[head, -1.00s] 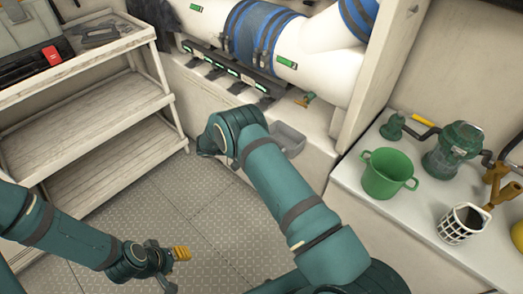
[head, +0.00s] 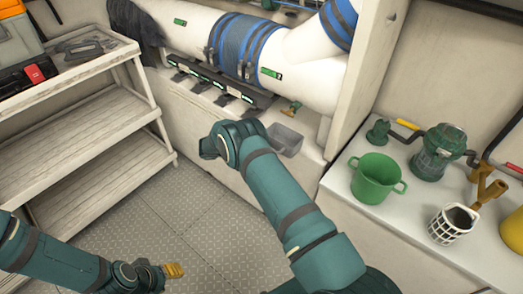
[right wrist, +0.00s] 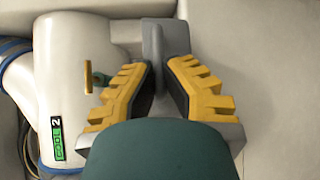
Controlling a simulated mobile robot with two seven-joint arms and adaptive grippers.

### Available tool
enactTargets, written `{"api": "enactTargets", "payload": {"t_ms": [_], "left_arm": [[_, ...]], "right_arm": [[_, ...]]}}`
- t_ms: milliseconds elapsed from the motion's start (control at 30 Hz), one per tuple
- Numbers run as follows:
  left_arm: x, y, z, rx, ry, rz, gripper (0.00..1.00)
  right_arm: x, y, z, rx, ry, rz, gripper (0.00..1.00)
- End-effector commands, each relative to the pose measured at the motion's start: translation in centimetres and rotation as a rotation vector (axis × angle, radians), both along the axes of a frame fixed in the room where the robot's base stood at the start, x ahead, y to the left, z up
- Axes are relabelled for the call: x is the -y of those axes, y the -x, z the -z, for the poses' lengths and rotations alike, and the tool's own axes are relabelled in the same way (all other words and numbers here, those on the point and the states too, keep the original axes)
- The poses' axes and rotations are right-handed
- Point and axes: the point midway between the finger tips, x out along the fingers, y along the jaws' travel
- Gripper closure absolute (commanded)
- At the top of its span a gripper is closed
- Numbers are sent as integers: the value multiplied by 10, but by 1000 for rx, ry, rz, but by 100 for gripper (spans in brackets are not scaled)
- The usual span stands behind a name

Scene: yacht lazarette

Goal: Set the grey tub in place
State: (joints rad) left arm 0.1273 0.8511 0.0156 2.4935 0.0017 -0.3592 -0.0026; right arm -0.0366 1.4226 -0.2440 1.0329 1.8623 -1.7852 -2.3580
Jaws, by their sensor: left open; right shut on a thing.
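The grey tub (head: 285,138) shows in the head view just right of my right arm's wrist, near the front edge of the ledge below the white pipe. In the right wrist view the tub's grey wall (right wrist: 166,38) is between the yellow fingers of my right gripper (right wrist: 160,75), which is shut on it. In the head view that gripper's fingers are hidden behind my arm. I cannot tell whether the tub touches the ledge. My left gripper (head: 174,271) is open and empty, low over the floor at the bottom left.
A white pipe (head: 300,80) with blue bands runs above the ledge (head: 195,95). A small brass valve (head: 291,108) is close behind the tub. A green pot (head: 376,180), green pump (head: 438,152) and white basket (head: 452,224) stand on the right counter. Shelves (head: 100,130) stand left.

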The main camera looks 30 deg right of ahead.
Motion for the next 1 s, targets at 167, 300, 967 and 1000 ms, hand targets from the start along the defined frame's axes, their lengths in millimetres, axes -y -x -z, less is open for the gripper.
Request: {"api": "enactTargets", "payload": {"t_ms": [167,300,967,1000], "left_arm": [[0,0,0,0,0,0,53],[0,0,0,0,0,0,53],[0,0,0,0,0,0,53],[0,0,0,0,0,0,53]], "right_arm": [[11,-4,0,1,0,1,100],[19,-7,0,0,1,1,100],[58,-23,0,0,1,1,100],[59,-24,0,0,0,1,100]]}}
